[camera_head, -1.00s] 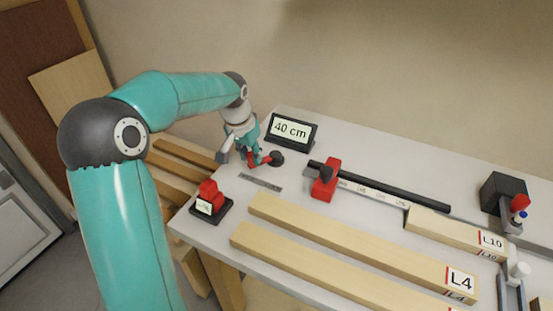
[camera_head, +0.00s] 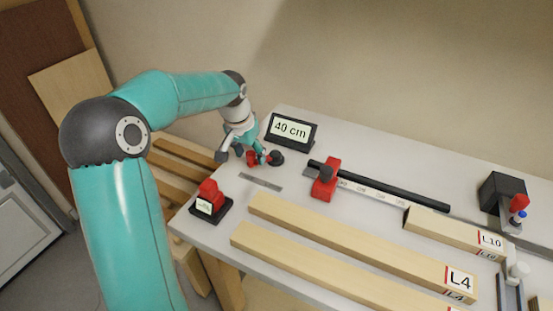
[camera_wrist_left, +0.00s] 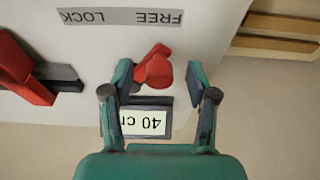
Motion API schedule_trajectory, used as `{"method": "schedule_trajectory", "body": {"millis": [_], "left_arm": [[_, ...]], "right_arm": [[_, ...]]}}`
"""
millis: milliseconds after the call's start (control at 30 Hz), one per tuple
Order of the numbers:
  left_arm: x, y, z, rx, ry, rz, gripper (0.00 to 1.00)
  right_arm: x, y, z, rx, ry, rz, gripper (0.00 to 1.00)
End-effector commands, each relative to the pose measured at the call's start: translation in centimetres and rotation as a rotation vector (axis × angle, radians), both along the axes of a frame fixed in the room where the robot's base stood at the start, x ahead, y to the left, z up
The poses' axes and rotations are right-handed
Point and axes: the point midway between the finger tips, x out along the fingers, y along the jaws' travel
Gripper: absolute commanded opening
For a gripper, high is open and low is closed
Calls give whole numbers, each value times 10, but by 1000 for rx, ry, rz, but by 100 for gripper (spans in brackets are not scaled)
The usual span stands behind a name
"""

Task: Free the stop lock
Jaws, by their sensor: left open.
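The stop lock is a red lever (camera_head: 252,158) on a dark round pivot (camera_head: 276,158), behind a grey label strip (camera_head: 260,182). In the left wrist view the strip (camera_wrist_left: 120,17) reads FREE and LOCK upside down. There the red lever (camera_wrist_left: 154,68) lies between the fingers of my open left gripper (camera_wrist_left: 162,72), with a gap to the right finger; contact with the left finger is unclear. In the head view my left gripper (camera_head: 243,154) is low over the bench at the lever. The red stop (camera_head: 325,180) sits on the rail's left end. My right gripper is out of view.
A display (camera_head: 291,131) reading 40 cm stands close behind the lever. A red-topped black box (camera_head: 209,204) sits at the front left corner. Boards (camera_head: 350,241) lie along the front. A black device (camera_head: 503,190) is at the far right.

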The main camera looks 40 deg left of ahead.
Motion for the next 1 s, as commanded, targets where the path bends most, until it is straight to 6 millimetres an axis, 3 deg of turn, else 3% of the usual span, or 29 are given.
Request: {"method": "schedule_trajectory", "body": {"millis": [800,1000], "left_arm": [[0,0,81,0,-1,0,58],[0,0,90,0,-1,0,58]], "right_arm": [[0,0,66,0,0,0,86],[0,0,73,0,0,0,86]]}}
